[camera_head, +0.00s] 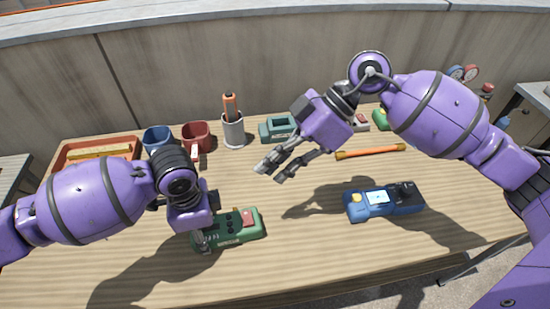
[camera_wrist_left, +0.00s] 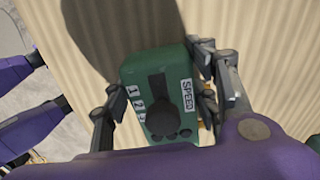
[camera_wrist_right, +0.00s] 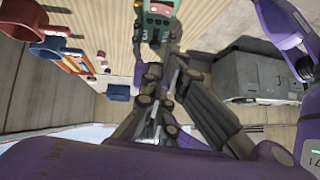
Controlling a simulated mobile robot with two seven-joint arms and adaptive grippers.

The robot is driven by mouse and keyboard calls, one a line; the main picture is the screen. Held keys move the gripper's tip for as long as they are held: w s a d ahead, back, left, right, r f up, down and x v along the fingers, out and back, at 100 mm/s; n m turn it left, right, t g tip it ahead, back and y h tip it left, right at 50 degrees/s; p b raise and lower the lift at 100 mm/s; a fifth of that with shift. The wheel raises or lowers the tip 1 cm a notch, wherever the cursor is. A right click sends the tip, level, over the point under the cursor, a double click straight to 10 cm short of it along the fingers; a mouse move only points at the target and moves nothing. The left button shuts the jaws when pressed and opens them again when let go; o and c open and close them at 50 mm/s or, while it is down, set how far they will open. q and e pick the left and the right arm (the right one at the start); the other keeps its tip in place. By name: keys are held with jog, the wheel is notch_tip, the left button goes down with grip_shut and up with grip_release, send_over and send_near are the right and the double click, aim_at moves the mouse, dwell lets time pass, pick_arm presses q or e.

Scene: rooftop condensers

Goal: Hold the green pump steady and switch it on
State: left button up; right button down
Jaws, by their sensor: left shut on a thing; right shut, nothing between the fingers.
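The green pump (camera_head: 240,228) lies on the wooden table, front left of centre, with a red switch (camera_head: 248,217) towards its right end. My left gripper (camera_head: 203,241) is shut on the pump's left end. In the left wrist view, the fingers flank the pump body (camera_wrist_left: 150,72), which has a black dial, a SPEED label and numbers. My right gripper (camera_head: 271,172) is shut and empty, above the table behind and right of the pump. The right wrist view shows the pump (camera_wrist_right: 150,30) beyond the closed fingertips. Whether the switch is on, I cannot tell.
A blue device (camera_head: 370,210) with a yellow button lies to the right. Behind are an orange tray (camera_head: 70,146), a blue cup (camera_head: 157,138), a red cup (camera_head: 197,133), a grey holder (camera_head: 233,131) and an orange-ended rod (camera_head: 370,152). The table's front middle is clear.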

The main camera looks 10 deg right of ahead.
send_over(247, 215)
jog(key=f, duration=0.6)
jog(key=shift+s+f, duration=0.25)
jog(key=shift+s, duration=0.1)
notch_tip(247, 215, down, 3)
jog(key=shift+s+r, duration=0.15)
jog(key=shift+f, duration=0.8)
jog(key=shift+s, duration=0.1)
jog(key=shift+s+f, duration=0.3)
jog(key=shift+f, duration=0.15)
jog(key=shift+w, duration=0.1)
jog(key=shift+w+r, duration=0.1)
jog(key=shift+w, duration=0.75)
